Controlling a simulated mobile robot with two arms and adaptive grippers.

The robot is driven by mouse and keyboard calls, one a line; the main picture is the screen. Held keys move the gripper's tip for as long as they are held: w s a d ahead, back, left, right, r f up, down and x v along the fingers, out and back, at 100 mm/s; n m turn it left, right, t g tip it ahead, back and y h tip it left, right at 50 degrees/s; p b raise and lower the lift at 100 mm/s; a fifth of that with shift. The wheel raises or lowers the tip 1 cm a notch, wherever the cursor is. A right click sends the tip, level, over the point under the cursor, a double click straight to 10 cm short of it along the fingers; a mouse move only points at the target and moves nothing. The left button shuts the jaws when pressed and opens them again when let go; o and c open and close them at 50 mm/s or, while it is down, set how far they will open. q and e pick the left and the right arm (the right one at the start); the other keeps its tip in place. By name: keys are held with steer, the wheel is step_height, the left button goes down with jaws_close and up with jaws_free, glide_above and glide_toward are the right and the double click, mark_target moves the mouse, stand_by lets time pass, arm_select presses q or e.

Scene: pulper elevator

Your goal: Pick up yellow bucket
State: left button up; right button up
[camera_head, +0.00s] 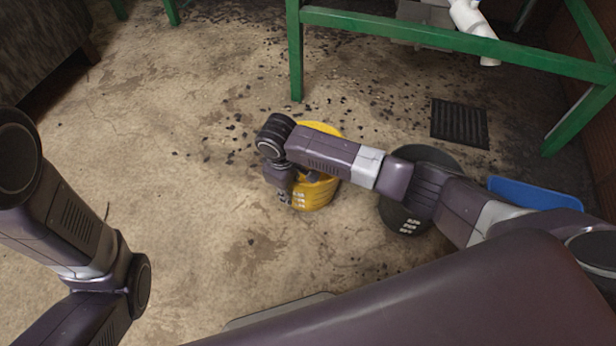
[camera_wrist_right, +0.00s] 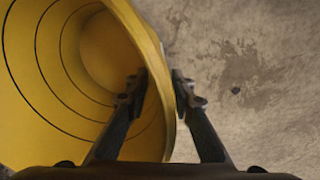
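The yellow bucket (camera_head: 318,192) is in the middle of the head view, partly hidden under my right arm. Whether it touches the floor is hard to tell. My right gripper (camera_head: 287,195) is at its left side. In the right wrist view the bucket (camera_wrist_right: 60,75) fills the left half, its inside showing. There my right gripper (camera_wrist_right: 160,82) has one finger inside the bucket and one outside, drawn together on the wall at the rim. My left arm shows at the left of the head view, but its gripper is out of frame.
A black bucket (camera_head: 405,215) stands right of the yellow one, partly under my right arm. A blue object (camera_head: 535,193) is farther right. A green metal frame (camera_head: 450,38) stands behind, near a dark floor grate (camera_head: 459,122). The floor on the left is clear.

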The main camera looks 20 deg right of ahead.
steer(key=shift+c, duration=0.4)
jaws_close()
steer(key=shift+r, duration=0.15)
